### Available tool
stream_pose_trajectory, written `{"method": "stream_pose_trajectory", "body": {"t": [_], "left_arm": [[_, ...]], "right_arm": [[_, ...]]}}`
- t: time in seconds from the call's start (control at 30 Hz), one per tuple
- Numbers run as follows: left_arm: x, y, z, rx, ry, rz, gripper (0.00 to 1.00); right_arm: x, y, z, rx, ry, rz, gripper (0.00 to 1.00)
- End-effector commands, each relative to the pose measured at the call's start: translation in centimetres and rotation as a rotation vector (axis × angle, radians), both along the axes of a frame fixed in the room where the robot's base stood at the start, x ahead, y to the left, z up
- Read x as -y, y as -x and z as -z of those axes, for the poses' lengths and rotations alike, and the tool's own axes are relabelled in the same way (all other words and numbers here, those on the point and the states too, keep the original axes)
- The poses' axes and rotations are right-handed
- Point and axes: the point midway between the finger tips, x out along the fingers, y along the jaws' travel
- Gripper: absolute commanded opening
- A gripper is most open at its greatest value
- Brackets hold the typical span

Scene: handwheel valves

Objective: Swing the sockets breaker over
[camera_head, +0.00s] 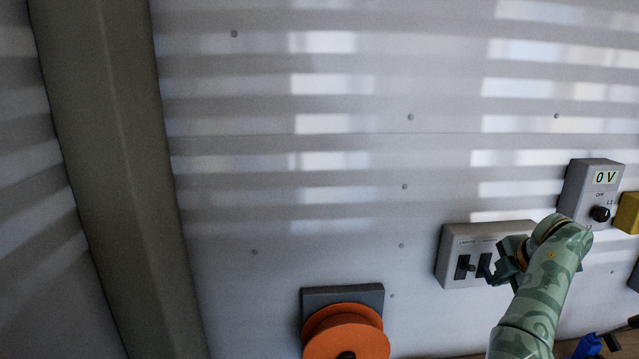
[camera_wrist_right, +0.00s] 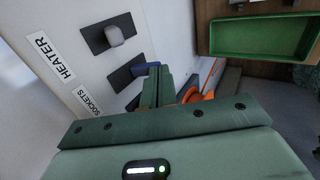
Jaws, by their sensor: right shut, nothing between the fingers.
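The heater breaker (camera_wrist_right: 114,36) has a grey lever. My left gripper is not in view.
Right of the breaker box is a meter box (camera_head: 574,190) reading 0 V with a black knob, then a yellow block (camera_head: 628,212). An orange handwheel (camera_head: 345,336) is lower left. A green tray (camera_wrist_right: 258,38) shows in the wrist view. The wall above is mostly clear.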

Motion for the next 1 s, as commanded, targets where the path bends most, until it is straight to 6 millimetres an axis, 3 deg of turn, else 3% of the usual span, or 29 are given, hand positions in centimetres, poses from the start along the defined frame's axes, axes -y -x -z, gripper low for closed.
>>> {"method": "stream_pose_trajectory", "body": {"t": [0.4, 0.8, 1.0], "left_arm": [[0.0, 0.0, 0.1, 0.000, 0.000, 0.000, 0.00], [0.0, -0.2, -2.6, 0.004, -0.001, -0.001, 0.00], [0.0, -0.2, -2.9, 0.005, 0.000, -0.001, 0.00]], "right_arm": [[0.0, 0.0, 0.0, 0.000, 0.000, 0.000, 0.00], [0.0, 0.8, -3.4, 0.001, -0.001, -0.001, 0.00], [0.1, 1.0, -3.8, 0.000, 0.000, 0.000, 0.00]]}}
